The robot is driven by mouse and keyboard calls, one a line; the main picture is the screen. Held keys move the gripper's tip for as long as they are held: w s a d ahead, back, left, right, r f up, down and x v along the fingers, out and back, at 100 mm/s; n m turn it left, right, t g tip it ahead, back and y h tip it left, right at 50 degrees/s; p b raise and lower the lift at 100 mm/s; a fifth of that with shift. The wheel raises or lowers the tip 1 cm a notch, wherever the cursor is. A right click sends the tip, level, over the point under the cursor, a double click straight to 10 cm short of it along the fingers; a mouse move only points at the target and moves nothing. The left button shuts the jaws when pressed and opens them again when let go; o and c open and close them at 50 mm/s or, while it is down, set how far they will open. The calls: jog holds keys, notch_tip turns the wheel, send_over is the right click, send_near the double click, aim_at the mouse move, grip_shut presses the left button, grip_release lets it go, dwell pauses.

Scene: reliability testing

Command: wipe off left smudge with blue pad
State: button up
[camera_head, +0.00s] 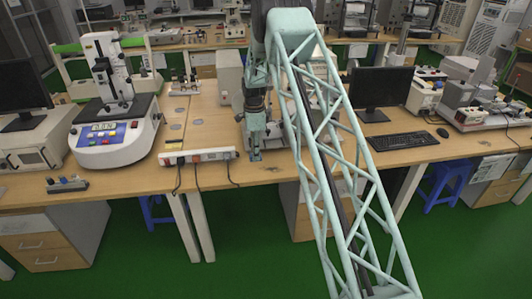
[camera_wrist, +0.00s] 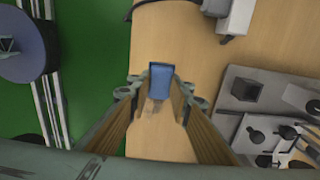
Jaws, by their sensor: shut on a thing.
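My gripper (camera_head: 255,150) is low over the front part of the wooden bench (camera_head: 130,172), near its front edge. In the wrist view my gripper (camera_wrist: 160,100) is shut on the blue pad (camera_wrist: 161,83), which sits between the fingertips. The pad (camera_head: 256,156) shows only as a small bluish patch in the head view. I cannot tell whether it touches the bench.
A white power strip (camera_head: 197,156) with hanging cables lies left of my gripper. Grey equipment (camera_wrist: 265,105) stands close on the right in the wrist view. A white test machine (camera_head: 113,125) stands on the left; a keyboard (camera_head: 403,140) lies right. Green floor (camera_wrist: 90,60) lies beyond the bench edge.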

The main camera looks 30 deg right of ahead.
jog(key=shift+s+d, duration=0.15)
jog(key=shift+d, duration=0.25)
